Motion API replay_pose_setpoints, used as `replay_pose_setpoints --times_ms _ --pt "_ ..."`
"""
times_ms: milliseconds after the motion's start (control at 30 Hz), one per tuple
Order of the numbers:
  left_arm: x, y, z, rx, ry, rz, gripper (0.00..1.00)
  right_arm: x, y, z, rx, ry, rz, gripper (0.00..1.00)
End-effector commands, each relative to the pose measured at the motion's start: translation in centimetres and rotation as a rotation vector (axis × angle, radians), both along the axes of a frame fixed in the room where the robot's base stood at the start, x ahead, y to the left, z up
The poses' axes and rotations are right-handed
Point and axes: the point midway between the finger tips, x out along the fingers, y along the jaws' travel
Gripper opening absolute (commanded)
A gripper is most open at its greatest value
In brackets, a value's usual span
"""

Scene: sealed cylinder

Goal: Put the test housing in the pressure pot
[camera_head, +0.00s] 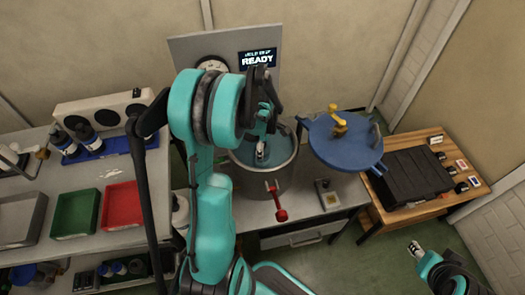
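My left arm reaches over the pot, and the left gripper (261,154) points down at the pot's mouth. Small pale parts show at its tips; I cannot tell whether they are fingers or a held thing. I cannot make out the test housing. My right gripper (415,248) is low at the right, away from the pot.
A wall screen (257,58) reads READY beside a round gauge (212,64). A black case (410,178) lies on a wooden table at the right. Green (75,212) and red (121,206) trays and bottles stand on the left bench. A small box (327,194) sits right of the pot.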

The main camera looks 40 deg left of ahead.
Motion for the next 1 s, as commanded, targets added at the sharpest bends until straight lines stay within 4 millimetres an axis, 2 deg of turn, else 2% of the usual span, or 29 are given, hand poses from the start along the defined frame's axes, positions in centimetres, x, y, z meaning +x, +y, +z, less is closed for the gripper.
replay_pose_setpoints --times_ms 33,100,300,533,633,767,1000 --pt "0.0 0.0 1.6 0.000 0.000 0.000 0.73 0.0 0.0 0.9 0.000 0.000 0.000 0.40" --pt "0.0 0.0 3.3 0.000 0.000 0.000 0.73 0.0 0.0 1.6 0.000 0.000 0.000 0.40" --pt "0.0 0.0 7.4 0.000 0.000 0.000 0.73 0.0 0.0 3.1 0.000 0.000 0.000 0.40" --pt "0.0 -0.1 9.8 0.000 -0.001 -0.004 0.73 0.0 0.0 3.8 0.000 0.000 0.000 0.40" --pt "-0.1 -0.7 10.6 0.006 -0.014 -0.054 0.73 0.0 0.0 3.8 0.000 0.000 0.000 0.40" --pt "-0.5 -2.9 12.5 0.033 -0.060 -0.233 0.73 0.0 0.0 3.8 0.000 0.000 0.000 0.40" --pt "-2.3 -8.6 16.6 0.137 -0.180 -0.736 0.73 0.0 0.0 3.8 0.000 0.000 0.000 0.40"
